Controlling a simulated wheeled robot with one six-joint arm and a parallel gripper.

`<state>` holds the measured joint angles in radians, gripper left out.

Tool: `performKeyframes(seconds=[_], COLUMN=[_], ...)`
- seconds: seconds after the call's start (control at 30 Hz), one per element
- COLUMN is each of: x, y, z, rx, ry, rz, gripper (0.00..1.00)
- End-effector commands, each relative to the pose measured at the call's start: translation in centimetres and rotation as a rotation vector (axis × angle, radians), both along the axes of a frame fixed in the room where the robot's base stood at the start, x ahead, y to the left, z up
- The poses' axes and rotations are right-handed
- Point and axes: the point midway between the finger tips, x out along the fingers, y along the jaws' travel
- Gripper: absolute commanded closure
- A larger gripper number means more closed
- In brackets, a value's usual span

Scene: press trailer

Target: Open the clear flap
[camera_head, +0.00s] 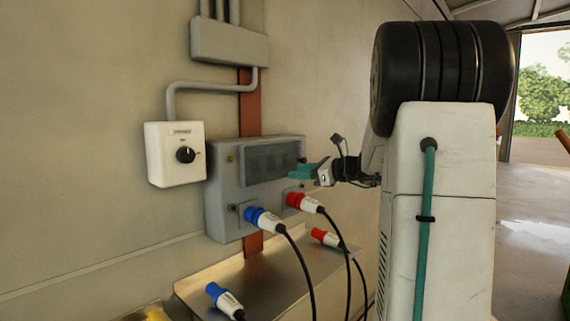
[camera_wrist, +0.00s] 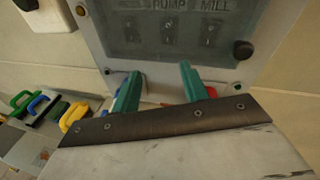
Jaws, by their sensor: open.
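The clear flap (camera_head: 268,163) is a dark, see-through cover on the front of a grey wall box (camera_head: 222,200). It looks closed, flat over the box front. In the wrist view the flap (camera_wrist: 140,48) fills the upper middle, with switches and the words PUMP and MILL showing through it. My gripper (camera_head: 304,171) is in front of the box's right part, near the flap's lower right. In the wrist view its two green fingers (camera_wrist: 159,75) are apart and empty, pointing at the lower edge of the flap. Whether they touch it cannot be told.
A metal shelf (camera_head: 265,285) below bears another blue plug (camera_head: 222,298) and red plug (camera_head: 325,237). A white knob box (camera_head: 174,165) is at left.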

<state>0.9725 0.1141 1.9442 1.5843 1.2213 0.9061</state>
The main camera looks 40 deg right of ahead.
Motion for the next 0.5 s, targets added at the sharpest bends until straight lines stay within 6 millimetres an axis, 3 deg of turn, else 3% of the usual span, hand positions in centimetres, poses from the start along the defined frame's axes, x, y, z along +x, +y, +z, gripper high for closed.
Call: performKeyframes(seconds=[0.03, 0.1, 0.2, 0.33, 0.5], x=[-0.6, -1.3, -1.8, -1.0, 1.8], y=[-3.6, -7.0, -9.6, -10.3, -10.0], z=[0.0, 0.3, 0.5, 0.7, 0.6], rx=[0.070, 0.145, 0.206, 0.227, 0.226], ry=[-0.028, -0.067, -0.100, -0.113, -0.112], rz=[-0.075, -0.148, -0.203, -0.218, -0.215], gripper=[0.56, 0.56, 0.56, 0.56, 0.56])
